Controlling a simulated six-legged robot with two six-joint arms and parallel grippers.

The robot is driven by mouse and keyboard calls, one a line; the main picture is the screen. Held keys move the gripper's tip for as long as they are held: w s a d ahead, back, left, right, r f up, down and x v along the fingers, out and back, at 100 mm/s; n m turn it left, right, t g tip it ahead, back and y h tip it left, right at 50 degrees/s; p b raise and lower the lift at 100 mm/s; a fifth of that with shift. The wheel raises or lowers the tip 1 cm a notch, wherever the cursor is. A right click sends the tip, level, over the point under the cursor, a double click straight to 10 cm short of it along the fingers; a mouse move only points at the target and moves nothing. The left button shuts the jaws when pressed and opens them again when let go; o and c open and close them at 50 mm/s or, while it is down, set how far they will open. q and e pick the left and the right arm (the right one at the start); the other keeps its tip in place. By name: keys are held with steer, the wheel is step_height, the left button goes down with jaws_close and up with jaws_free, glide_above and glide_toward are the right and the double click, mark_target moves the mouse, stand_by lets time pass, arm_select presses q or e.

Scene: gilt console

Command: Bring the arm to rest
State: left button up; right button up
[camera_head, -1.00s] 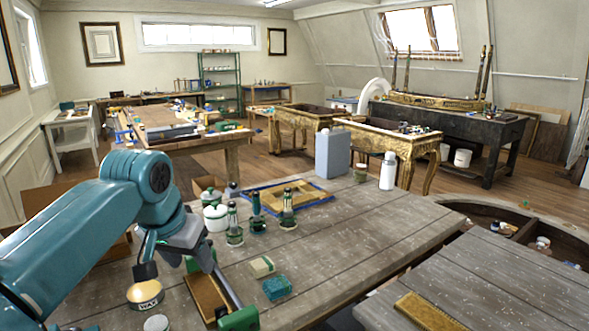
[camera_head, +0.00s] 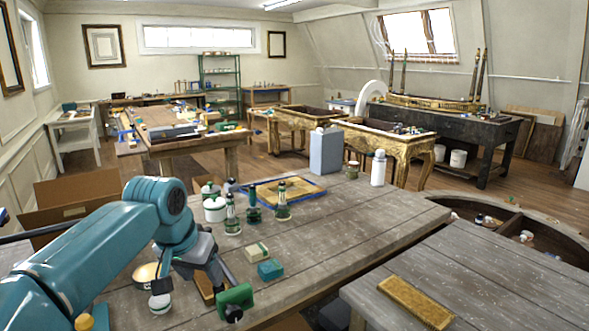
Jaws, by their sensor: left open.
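My left arm comes in from the left in teal, bent at a rounded joint. Its grey left gripper (camera_head: 192,268) points down over the near left part of the grey wooden table (camera_head: 330,235). Its jaws are open, and I see nothing held between them. A round tin (camera_head: 146,274) is partly hidden behind the arm. I cannot tell whether the gripper touches any of these. My right gripper is not in view.
A blue-grey canister (camera_head: 326,152) and white bottle (camera_head: 378,168) are at the far edge. The table's right part is clear.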

arm_select(q)
steer(key=s+d+f+g+h, duration=0.1)
steer(key=s+d+f, duration=0.15)
steer(key=f, duration=1.25)
steer(key=s+d+f+g+h, duration=0.1)
steer(key=s+d+f, duration=0.15)
steer(key=f, duration=1.35)
steer(key=s+f+n, duration=0.1)
steer(key=s+f, duration=0.3)
steer(key=s, duration=0.4)
steer(key=s+f+n+g, duration=0.1)
steer(key=s+f+n, duration=0.1)
steer(key=s+f, duration=0.3)
steer(key=s+f+n+h, duration=0.1)
steer(key=s+f, duration=0.3)
steer(key=s, duration=0.7)
steer(key=shift+s+d+f+g, duration=0.2)
steer(key=shift+s+d+g, duration=0.1)
steer(key=shift+d, duration=0.15)
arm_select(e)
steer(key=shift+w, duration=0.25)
